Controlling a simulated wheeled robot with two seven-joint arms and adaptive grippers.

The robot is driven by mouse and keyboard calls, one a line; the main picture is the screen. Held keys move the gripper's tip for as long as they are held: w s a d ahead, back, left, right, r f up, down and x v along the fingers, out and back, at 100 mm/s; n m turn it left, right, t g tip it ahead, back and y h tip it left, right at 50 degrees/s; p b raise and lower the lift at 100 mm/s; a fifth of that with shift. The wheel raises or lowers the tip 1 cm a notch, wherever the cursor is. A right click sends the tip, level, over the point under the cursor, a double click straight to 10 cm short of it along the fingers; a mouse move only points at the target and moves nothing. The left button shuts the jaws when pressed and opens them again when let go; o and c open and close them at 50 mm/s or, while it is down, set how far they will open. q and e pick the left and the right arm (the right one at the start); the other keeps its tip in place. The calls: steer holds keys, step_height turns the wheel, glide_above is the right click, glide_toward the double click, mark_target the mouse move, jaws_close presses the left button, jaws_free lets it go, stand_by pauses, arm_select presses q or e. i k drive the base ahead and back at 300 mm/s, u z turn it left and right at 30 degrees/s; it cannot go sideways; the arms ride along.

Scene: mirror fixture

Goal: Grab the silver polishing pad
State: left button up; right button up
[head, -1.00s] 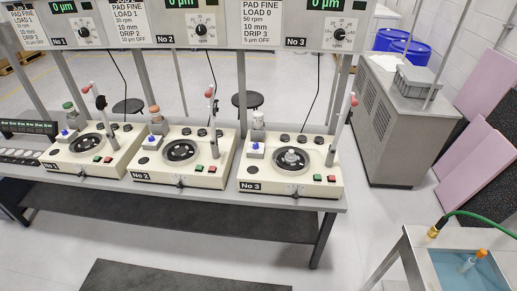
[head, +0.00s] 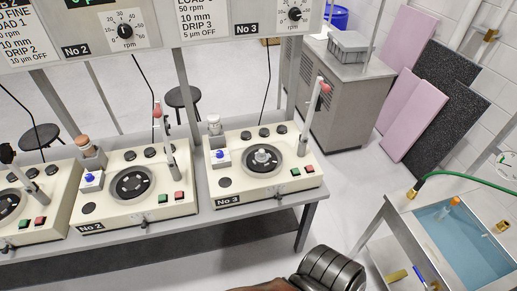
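A small silver piece (head: 264,157) sits in the middle of the dark round plate on the cream machine labelled No 3 (head: 228,199). It is the only silver piece I see on a machine plate, but I cannot tell if it is the polishing pad. The plates on machine No 2 (head: 131,184) and the machine at the left edge show no such piece. Neither of my grippers is in view. A dark ribbed cylinder (head: 332,270), beside something brown, shows at the bottom edge; I cannot tell what it is.
A bench (head: 307,196) carries the machines, with upright levers and control panels above. A sink (head: 470,235) with blue liquid and a green hose (head: 465,176) stands at the right. A grey cabinet (head: 340,100) and leaning panels (head: 415,100) are behind. Floor shows between bench and sink.

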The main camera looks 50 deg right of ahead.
mark_target(261, 156)
steer(key=z, duration=0.55)
steer(key=i, duration=0.8)
steer(key=z, duration=0.7)
